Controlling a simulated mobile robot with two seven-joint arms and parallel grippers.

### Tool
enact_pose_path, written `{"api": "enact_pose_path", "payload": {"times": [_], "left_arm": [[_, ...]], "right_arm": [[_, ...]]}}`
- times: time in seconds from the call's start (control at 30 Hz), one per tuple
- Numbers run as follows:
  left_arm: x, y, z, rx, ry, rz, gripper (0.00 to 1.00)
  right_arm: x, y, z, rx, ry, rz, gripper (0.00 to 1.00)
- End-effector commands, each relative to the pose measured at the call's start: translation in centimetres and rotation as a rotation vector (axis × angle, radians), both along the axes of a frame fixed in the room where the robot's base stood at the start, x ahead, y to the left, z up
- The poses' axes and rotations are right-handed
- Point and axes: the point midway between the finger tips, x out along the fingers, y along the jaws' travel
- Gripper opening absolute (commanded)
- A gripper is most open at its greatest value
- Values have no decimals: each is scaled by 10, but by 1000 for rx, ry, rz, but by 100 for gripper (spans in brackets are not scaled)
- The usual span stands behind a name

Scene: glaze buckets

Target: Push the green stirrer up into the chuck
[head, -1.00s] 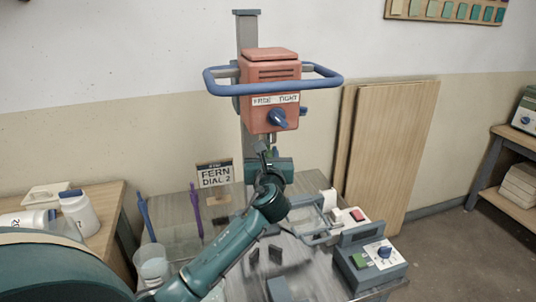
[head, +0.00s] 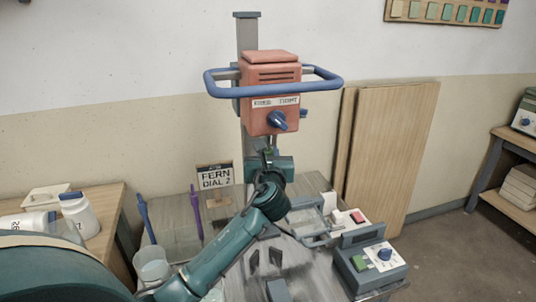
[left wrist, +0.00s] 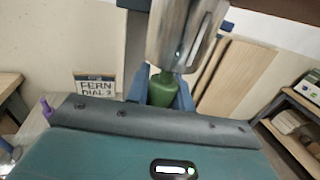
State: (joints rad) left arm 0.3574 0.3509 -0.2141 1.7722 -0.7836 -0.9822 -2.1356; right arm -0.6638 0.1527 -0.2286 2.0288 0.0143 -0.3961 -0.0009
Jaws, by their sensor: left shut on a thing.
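My left gripper (head: 269,157) is directly below the orange mixer head (head: 270,93) and is shut on the green stirrer. In the left wrist view the green stirrer (left wrist: 162,90) stands between the blue-grey fingers. Its narrow top meets the lower end of the metal chuck (left wrist: 185,38); I cannot tell how far inside it is. In the head view only a little of the chuck (head: 270,141) shows, and my gripper and arm hide most of the stirrer. The head's blue knob (head: 278,121) sits under a FREE/TIGHT label.
A blue guard rail (head: 275,89) surrounds the mixer head. A blue stirrer (head: 145,217) and a purple stirrer (head: 197,212) stand left, beside a FERN DIAL 2 sign (head: 216,178). A bucket (head: 152,262) stands front left; a control box (head: 370,264) sits right.

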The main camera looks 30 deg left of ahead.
Motion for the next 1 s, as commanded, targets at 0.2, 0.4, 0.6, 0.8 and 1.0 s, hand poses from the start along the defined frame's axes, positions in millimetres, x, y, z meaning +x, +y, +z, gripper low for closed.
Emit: {"api": "enact_pose_path", "payload": {"times": [0.2, 0.4, 0.6, 0.8, 1.0], "left_arm": [[0, 0, 4, 0, -2, -1, 0], [0, 0, 6, 0, -2, -1, 0], [0, 0, 8, 0, -1, -1, 0], [0, 0, 8, 0, -1, 0, 25], [0, 0, 7, 0, -1, 0, 41]], "right_arm": [[0, 0, 0, 0, 0, 0, 0], [0, 0, 0, 0, 0, 0, 0], [0, 0, 0, 0, 0, 0, 0], [0, 0, 0, 0, 0, 0, 0], [0, 0, 0, 0, 0, 0, 0]]}}
